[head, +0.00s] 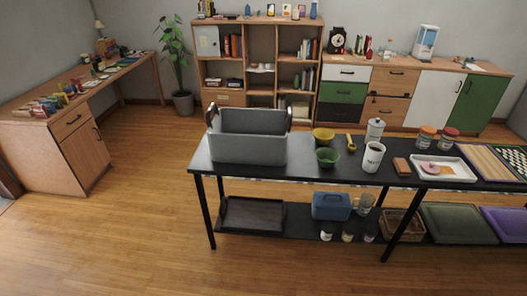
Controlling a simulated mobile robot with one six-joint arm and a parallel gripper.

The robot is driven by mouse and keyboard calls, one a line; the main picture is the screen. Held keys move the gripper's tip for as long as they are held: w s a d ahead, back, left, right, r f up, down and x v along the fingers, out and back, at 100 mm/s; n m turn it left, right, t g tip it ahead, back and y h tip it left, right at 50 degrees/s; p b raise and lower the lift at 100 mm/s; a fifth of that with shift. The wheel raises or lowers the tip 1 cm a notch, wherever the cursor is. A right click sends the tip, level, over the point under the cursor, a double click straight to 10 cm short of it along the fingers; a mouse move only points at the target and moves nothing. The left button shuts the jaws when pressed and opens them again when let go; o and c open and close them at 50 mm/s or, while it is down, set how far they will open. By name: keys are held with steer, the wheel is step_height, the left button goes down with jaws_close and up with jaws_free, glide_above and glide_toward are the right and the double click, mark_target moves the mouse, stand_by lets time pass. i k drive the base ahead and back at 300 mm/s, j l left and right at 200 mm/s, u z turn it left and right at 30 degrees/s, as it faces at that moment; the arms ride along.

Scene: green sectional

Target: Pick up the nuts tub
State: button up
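I cannot tell for sure which thing is the nuts tub, as no label is readable. Two squat containers stand side by side at the back right of the black table (300,172). One has an orange lid (427,130) and the other has a red lid (450,131). Several small pale cups or tubs (327,235) stand at the front of the table's lower shelf, too small to identify. My gripper is not in view.
A grey crate (248,150) with brown handles stands at the table's left end. Bowls, a white mug (373,157), a canister and a white tray (444,175) share the tabletop. A blue box (331,207) sits on the lower shelf. The wooden floor (130,240) at left and front is clear.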

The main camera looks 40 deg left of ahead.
mark_target(374, 153)
steer(key=u, duration=0.55)
steer(key=z, duration=0.55)
steer(key=k+z, duration=0.1)
steer(key=z, duration=0.5)
steer(key=j+z, duration=0.1)
steer(key=z, duration=1)
steer(key=k+l+z, duration=0.1)
steer(key=z, duration=1.05)
steer(key=l+z, duration=0.1)
steer(key=z, duration=0.45)
steer(key=l+z, duration=0.1)
steer(key=z, duration=0.5)
steer(key=u, duration=4.4)
steer(key=i+j+z, duration=0.3)
steer(key=i, duration=0.15)
steer(key=i+j+z, duration=0.65)
steer(key=i+j, duration=0.15)
steer(key=i+j+z, duration=0.35)
steer(key=j, duration=0.25)
steer(key=i+j+z, duration=0.3)
steer(key=j, duration=0.35)
